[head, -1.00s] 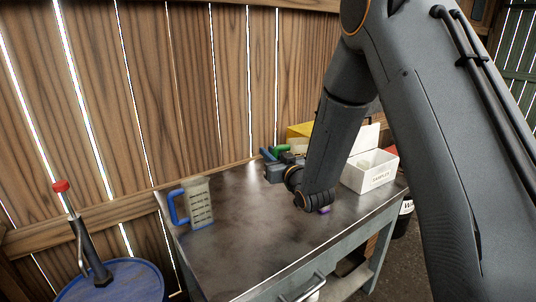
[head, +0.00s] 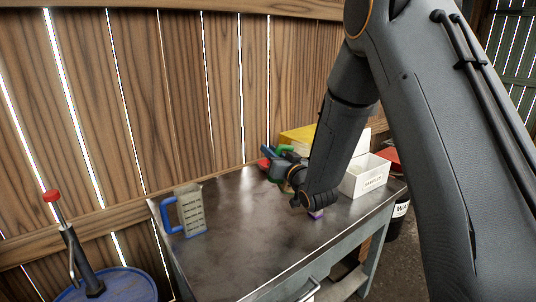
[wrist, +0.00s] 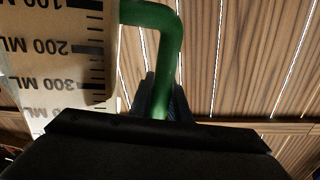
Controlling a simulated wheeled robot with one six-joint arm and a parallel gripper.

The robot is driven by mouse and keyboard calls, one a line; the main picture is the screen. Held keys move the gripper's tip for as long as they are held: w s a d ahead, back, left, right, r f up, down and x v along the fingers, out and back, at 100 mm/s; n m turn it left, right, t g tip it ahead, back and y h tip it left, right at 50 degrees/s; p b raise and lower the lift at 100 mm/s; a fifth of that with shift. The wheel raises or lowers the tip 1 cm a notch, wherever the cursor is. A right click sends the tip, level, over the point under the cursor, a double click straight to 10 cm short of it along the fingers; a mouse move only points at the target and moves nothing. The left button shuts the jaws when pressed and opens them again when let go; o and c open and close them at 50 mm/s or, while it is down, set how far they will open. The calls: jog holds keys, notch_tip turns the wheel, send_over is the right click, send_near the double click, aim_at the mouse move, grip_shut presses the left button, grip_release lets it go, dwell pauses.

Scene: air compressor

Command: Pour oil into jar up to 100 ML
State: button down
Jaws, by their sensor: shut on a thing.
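In the wrist view my gripper (wrist: 162,98) is shut on the green handle (wrist: 165,45) of a measuring jar (wrist: 72,60). The jar's printed 100, 200 and 300 ML marks appear upside down, with 100 at the top of the picture. Its rim and contents are out of view. In the head view my gripper (head: 280,173) is over the far part of the table, and the held jar is mostly hidden there. A second measuring jar with a blue handle (head: 170,215) stands upright on the table at the left. I cannot see any oil.
The metal table (head: 235,225) has clear room in its middle. A blue drum with a red-topped lever (head: 52,196) is at left.

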jog(key=r+m, duration=0.1)
jog(key=m, duration=0.1)
jog(key=d+r+m, duration=0.1)
jog(key=m, duration=0.1)
jog(key=d+r+m+t, duration=0.1)
jog(key=m, duration=0.1)
jog(key=shift+w+d+h, duration=0.25)
jog(key=shift+w+h, duration=0.05)
jog(key=shift+w, duration=0.05)
jog(key=shift+w+d+r+m+t+p, duration=0.1)
jog(key=shift+d+r+m+t+p, duration=0.15)
jog(key=shift+r+m, duration=0.3)
jog(key=shift+w+d+r+m+t+p, duration=0.15)
jog(key=shift+d+r+m, duration=0.15)
jog(key=shift+r+m, duration=0.2)
dwell(6.0)
